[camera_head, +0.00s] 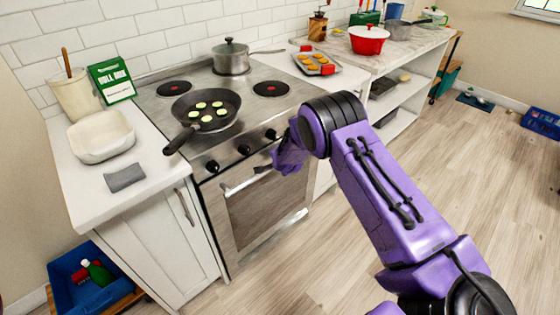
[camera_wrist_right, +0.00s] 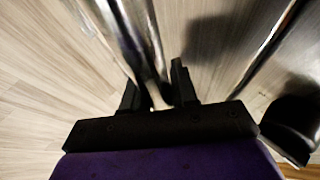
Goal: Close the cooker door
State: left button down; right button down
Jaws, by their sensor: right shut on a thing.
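The steel cooker (camera_head: 160,100) stands between two counters in the head view. Its door (camera_head: 265,208) has a dark window and a silver bar handle (camera_head: 238,184) along the top. The door looks upright, close to the cooker front; I cannot tell whether a small gap is left. My right gripper (camera_head: 268,168) is at the right part of the handle, its fingers partly hidden by my purple wrist. In the right wrist view, its two black fingers (camera_wrist_right: 155,92) are shut around the shiny handle bar (camera_wrist_right: 140,40). My left gripper is out of view.
A frying pan (camera_head: 205,112) with food slices and a lidded pot (camera_head: 231,58) stand on the hob. Control knobs (camera_head: 213,165) line the front above the door. A white cabinet (camera_head: 160,245) is at left. The wooden floor (camera_head: 480,180) at right is mostly clear.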

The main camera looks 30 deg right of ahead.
jog(key=shift+w+r, duration=0.1)
jog(key=shift+w, duration=0.15)
jog(key=c, duration=1)
grip_release()
jog(key=shift+o, duration=0.2)
jog(key=shift+w+a, duration=0.1)
jog(key=shift+r, duration=0.15)
jog(key=v, duration=1)
jog(key=shift+s, duration=0.45)
